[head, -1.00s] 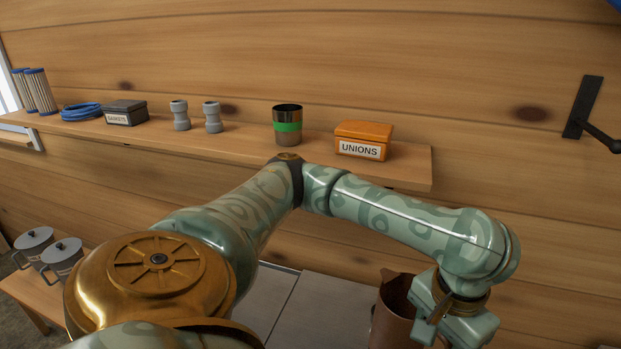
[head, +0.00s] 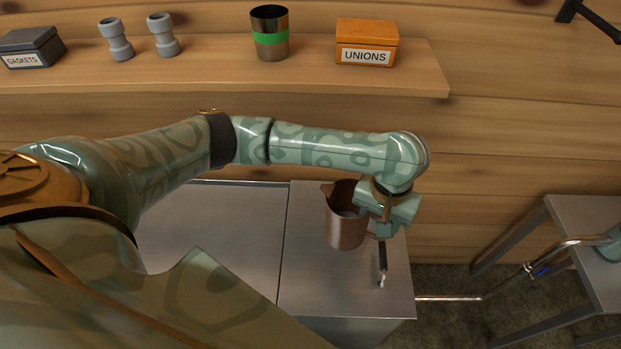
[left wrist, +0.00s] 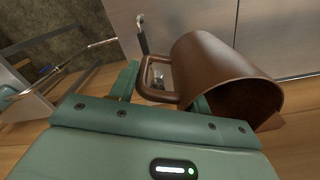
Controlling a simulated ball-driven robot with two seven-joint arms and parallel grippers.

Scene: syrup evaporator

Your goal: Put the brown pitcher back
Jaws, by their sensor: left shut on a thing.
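The brown pitcher (head: 345,228) is at the back right of the steel counter (head: 300,262) in the head view, upright or nearly so. I cannot tell whether its base touches the counter. In the left wrist view the pitcher (left wrist: 222,82) shows its open mouth and its looped handle (left wrist: 150,78). My left gripper (head: 383,222) is at the pitcher's right side, shut on its handle; it also shows in the left wrist view (left wrist: 160,92). My right gripper is not in view.
A dark-handled tool (head: 382,262) lies on the counter just right of the pitcher. A shelf (head: 220,78) above holds an orange UNIONS box (head: 366,42), a green-banded cup (head: 270,34) and grey fittings (head: 163,36). A metal bench (head: 590,225) with a pipe stands right.

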